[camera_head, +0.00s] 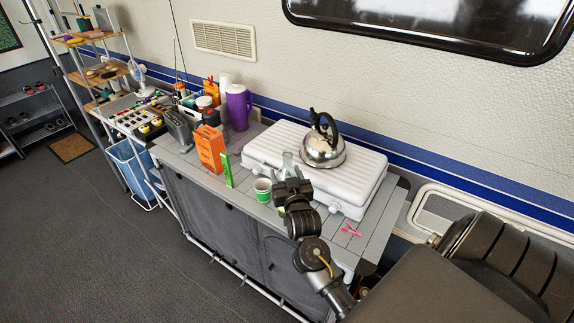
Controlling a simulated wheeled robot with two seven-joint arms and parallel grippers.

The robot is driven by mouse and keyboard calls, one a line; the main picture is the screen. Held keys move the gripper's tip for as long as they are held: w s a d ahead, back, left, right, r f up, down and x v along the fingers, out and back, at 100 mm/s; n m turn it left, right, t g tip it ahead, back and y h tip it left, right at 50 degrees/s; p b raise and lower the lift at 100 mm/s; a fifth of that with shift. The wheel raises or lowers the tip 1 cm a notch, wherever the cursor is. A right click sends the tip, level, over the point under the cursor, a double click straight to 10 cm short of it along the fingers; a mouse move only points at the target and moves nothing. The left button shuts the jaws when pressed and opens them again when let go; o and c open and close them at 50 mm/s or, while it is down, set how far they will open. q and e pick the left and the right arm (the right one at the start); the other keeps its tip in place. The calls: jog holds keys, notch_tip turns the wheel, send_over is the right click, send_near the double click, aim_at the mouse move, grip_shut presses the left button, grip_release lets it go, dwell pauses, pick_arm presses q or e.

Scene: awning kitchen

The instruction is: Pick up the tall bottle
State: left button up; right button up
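A clear glass bottle (287,164) stands upright on the grey slatted table, close to the front left edge of the white ribbed case. Its neck and shoulder show above my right gripper (290,184), and its lower part is mostly hidden. My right arm comes in from the lower right, and its gripper is at the bottle in the picture. I cannot tell whether the fingers touch the bottle or are closed on it. A little green shows just below the gripper. My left gripper is out of view.
A green-and-white cup (262,190) stands just left of the gripper. A kettle (323,146) sits on the white case (262,155). An orange box (209,149), a green packet (227,169) and a purple jug (238,107) stand left. Pink pegs (351,230) lie right.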

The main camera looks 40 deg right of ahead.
aim_at(283, 178)
jog(key=s+a+r+p, duration=0.1)
jog(key=s+p, duration=0.1)
jog(key=s+a+r+p, duration=0.1)
jog(key=a, duration=0.1)
jog(key=shift+s+a+r+p, duration=0.3)
jog(key=shift+s+r+p, duration=0.05)
jog(key=shift+s, duration=0.05)
jog(key=shift+s+a+r+p, duration=0.3)
jog(key=shift+s+a+p, duration=0.25)
jog(key=shift+s+a, duration=0.15)
jog(key=shift+a, duration=0.1)
